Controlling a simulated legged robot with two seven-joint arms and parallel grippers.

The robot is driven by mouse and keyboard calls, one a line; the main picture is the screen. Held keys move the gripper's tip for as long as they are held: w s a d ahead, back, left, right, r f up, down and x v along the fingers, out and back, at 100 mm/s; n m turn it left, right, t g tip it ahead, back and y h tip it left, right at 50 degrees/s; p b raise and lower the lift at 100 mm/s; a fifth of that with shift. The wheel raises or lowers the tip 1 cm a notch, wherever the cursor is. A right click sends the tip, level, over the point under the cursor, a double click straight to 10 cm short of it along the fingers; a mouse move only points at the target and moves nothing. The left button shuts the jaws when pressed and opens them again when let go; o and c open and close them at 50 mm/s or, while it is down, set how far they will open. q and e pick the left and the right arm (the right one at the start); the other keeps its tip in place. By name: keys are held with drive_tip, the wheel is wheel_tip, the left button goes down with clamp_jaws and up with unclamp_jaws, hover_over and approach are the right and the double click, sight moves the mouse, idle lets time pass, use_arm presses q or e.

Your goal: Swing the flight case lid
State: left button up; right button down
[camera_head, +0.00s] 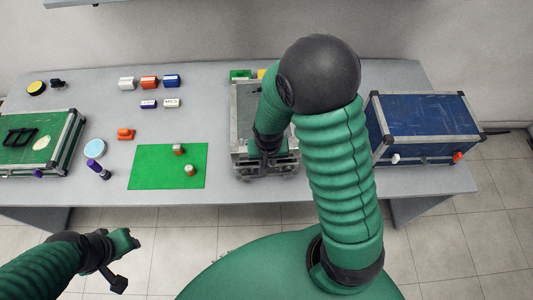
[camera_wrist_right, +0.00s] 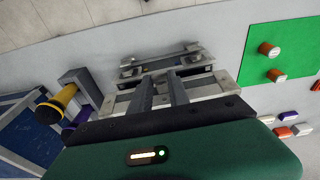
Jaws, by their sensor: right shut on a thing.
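A grey flight case (camera_head: 244,103) with metal edging stands mid-table in the head view, partly hidden behind my right arm. My right gripper (camera_head: 268,148) is at its near edge. In the right wrist view the two dark fingers (camera_wrist_right: 161,91) reach onto the case's metal-edged front (camera_wrist_right: 203,88). They are shut on the lid edge, though the exact contact is hard to see. I cannot tell how far the lid is lifted.
A blue case (camera_head: 425,115) stands to the right and a green case (camera_head: 40,140) to the left. A green mat (camera_head: 150,172) bears two small orange-and-white items. Several small boxes lie behind it. Green (camera_head: 240,74) and yellow blocks sit behind the grey case.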

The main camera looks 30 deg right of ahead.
wheel_tip(320, 180, up, 7)
drive_tip(key=w+d+p, duration=0.1)
drive_tip(key=w+p, duration=0.1)
drive_tip(key=p, duration=0.4)
drive_tip(key=shift+r, duration=0.3)
drive_tip(key=w+d+r+p, duration=0.3)
drive_tip(key=w+r+p, duration=0.2)
drive_tip(key=r+p, duration=0.4)
drive_tip(key=shift+w+r, duration=0.15)
drive_tip(key=shift+r, duration=0.4)
drive_tip(key=w+d+r+p, duration=0.4)
drive_tip(key=w+r+p, duration=0.2)
drive_tip(key=w+r, duration=0.1)
drive_tip(key=shift+w+r, duration=0.3)
drive_tip(key=shift+r, duration=0.3)
idle(0.4)
